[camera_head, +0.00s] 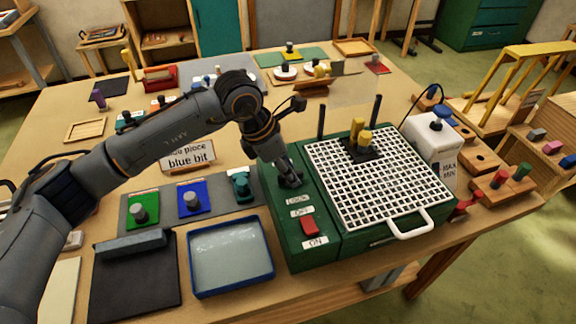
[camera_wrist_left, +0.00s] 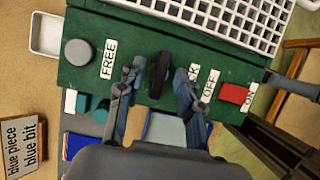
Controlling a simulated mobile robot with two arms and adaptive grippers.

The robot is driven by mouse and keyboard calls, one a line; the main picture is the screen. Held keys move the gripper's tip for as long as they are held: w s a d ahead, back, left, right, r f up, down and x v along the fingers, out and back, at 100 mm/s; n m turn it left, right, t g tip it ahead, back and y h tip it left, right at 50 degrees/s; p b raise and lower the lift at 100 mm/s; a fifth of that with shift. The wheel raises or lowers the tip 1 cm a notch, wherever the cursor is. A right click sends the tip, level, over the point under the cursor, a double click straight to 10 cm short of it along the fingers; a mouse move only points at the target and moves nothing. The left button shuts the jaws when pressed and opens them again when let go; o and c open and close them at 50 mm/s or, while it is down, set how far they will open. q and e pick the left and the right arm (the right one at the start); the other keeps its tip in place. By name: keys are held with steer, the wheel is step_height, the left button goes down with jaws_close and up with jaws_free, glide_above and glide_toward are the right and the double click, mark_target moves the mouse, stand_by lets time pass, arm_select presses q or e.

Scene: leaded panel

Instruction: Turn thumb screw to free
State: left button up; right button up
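The thumb screw (camera_wrist_left: 159,75) is a dark upright wing on the green machine top (camera_wrist_left: 95,82), between the FREE label (camera_wrist_left: 108,59) and the partly covered LOCK label (camera_wrist_left: 194,73). My left gripper (camera_wrist_left: 159,68) is open, with one finger on each side of the screw and small gaps showing. In the head view my left gripper (camera_head: 289,180) reaches down onto the left strip of the green machine and hides the screw and the FREE label. The LOCK label (camera_head: 297,200) shows just in front of it. My right gripper is not in view.
A red switch (camera_head: 310,226) sits near the machine's front, between OFF and ON labels. The white grid (camera_head: 375,180) with a handle lies right of the gripper. A grey round knob (camera_wrist_left: 77,52) stands beside the FREE label. A blue tray (camera_head: 231,256) lies to the left.

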arm_select(q)
steer(key=shift+c, duration=0.4)
jaws_close()
